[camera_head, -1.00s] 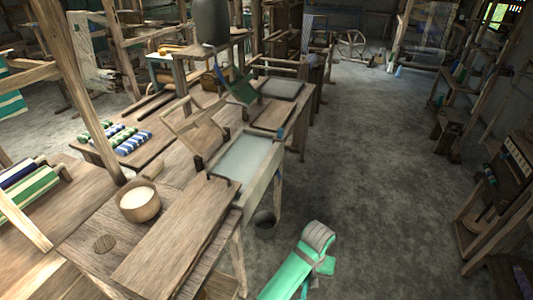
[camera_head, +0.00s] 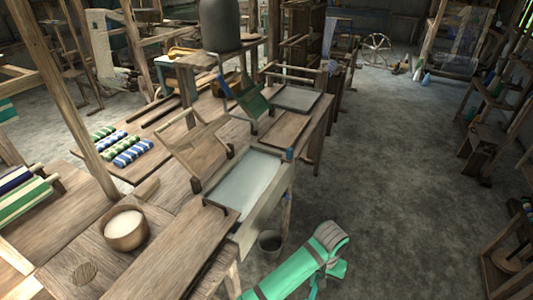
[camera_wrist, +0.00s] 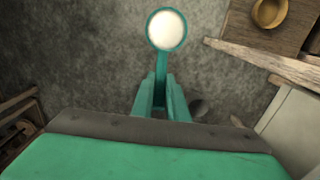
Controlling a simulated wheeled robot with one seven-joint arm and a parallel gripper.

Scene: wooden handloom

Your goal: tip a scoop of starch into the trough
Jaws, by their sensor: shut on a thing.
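In the wrist view my gripper (camera_wrist: 163,98) is shut on the handle of a teal scoop (camera_wrist: 161,68). The round scoop cup is filled with white starch (camera_wrist: 166,30) and looks level from above. The scoop is over the grey floor, apart from the bench. In the head view the trough (camera_head: 243,182) is a long wooden box with a pale grey surface inside, set along the bench's right side. A wooden bowl of white starch (camera_head: 125,224) stands on the bench to its left. My green arm shows at the lower right; the scoop is not visible there.
A tilted wooden frame (camera_head: 196,143) rises at the trough's left edge. A dark container (camera_head: 221,25) stands on a raised stand behind. Striped rolls (camera_head: 125,147) lie on the bench.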

